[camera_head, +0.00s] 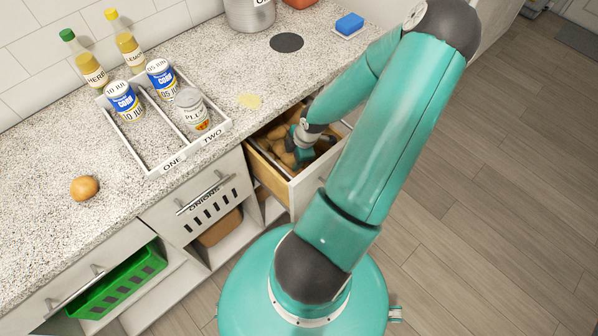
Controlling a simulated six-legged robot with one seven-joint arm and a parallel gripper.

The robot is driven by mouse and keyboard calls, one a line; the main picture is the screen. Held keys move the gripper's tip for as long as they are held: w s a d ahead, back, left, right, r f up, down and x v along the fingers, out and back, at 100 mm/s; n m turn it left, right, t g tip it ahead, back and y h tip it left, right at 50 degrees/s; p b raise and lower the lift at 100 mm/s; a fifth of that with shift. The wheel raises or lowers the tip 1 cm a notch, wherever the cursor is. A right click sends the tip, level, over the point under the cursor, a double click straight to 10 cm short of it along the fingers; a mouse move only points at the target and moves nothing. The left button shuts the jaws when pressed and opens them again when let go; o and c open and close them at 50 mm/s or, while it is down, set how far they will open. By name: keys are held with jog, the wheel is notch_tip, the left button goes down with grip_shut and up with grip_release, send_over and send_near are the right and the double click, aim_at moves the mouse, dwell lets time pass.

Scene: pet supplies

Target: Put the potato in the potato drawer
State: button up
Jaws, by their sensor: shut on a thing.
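An open wooden drawer (297,190) with a pale front stands out from under the counter, and several brown potatoes (268,148) lie in it. My gripper (301,157) is down inside this drawer, among the potatoes. It is shut on a potato, mostly hidden by the gripper and arm. I cannot tell whether the held potato touches the others. No label shows on this drawer's front from here.
A round brown onion-like item (84,188) lies on the speckled counter (60,235). The drawer marked ONIONS (200,200) is shut. A green basket (118,280) sits below. The floor at right is clear.

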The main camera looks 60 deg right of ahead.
notch_tip(320, 180, down, 9)
jog(key=shift+f, duration=0.1)
dwell(0.3)
jog(key=o, duration=1.2)
jog(key=shift+f, duration=0.1)
jog(key=shift+c, duration=0.2)
jog(key=shift+v, duration=3.85)
